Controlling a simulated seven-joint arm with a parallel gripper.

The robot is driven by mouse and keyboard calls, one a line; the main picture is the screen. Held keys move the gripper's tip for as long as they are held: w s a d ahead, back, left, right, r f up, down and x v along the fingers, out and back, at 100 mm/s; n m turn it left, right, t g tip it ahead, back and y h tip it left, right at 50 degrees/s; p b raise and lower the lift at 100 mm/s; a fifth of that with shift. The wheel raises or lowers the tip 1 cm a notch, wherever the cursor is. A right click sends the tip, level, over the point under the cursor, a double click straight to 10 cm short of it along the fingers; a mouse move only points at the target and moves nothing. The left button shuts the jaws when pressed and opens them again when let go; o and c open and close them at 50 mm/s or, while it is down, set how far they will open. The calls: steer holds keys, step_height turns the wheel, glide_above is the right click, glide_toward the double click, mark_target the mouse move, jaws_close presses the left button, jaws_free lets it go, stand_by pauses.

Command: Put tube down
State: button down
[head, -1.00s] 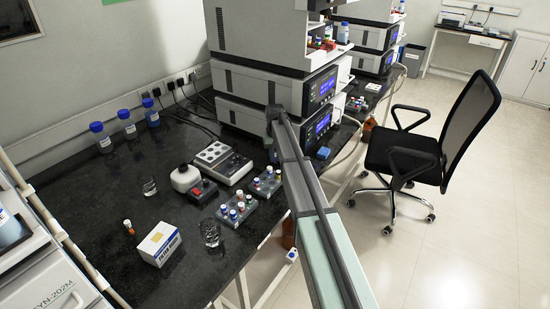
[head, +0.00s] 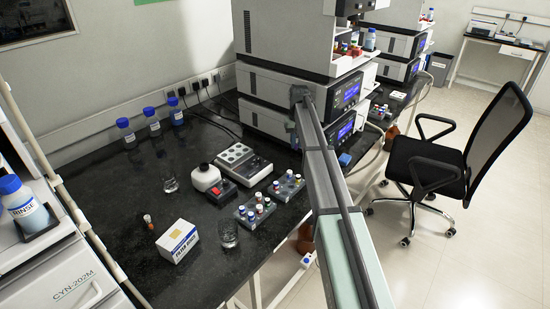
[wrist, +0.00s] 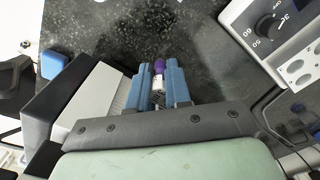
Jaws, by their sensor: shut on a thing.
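In the wrist view, my gripper (wrist: 158,84) has two blue fingers closed around a small tube (wrist: 160,69) with a purple cap. The cap points away from the palm, and most of the tube is hidden between the fingers. They are over the dark speckled bench top (wrist: 115,30). In the head view, my arm runs from the lower right up to the front of the stacked instruments, and the tube cannot be made out there.
Two vial racks (head: 255,213) (head: 288,188), a block with round wells (head: 243,163), a white box (head: 178,241) and glass beakers (head: 229,235) stand on the bench. Stacked instruments (head: 300,100) stand behind. Bare bench lies at the left. A dial device (wrist: 268,25) is at the wrist view's upper right.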

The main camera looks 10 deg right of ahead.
steer(key=shift+r, duration=0.4)
steer(key=shift+a, duration=0.3)
steer(key=s+a, duration=0.1)
steer(key=a, duration=0.3)
steer(key=s+a, duration=0.1)
steer(key=a, duration=0.3)
steer(key=s+a, duration=0.1)
steer(key=a, duration=0.4)
steer(key=shift+a, duration=0.1)
steer(key=s+a, duration=0.7)
steer(key=a, duration=0.4)
steer(key=s+a, duration=0.6)
steer(key=a, duration=0.6)
steer(key=s+a, duration=0.7)
steer(key=a, duration=0.4)
steer(key=shift+w+a+f, duration=0.1)
steer(key=shift+f, duration=2.35)
steer(key=shift+w+a+f, duration=0.1)
steer(key=shift+f, duration=2.3)
steer(key=shift+f, duration=0.1)
steer(key=c, duration=1.1)
jaws_free()
steer(key=shift+o, duration=0.2)
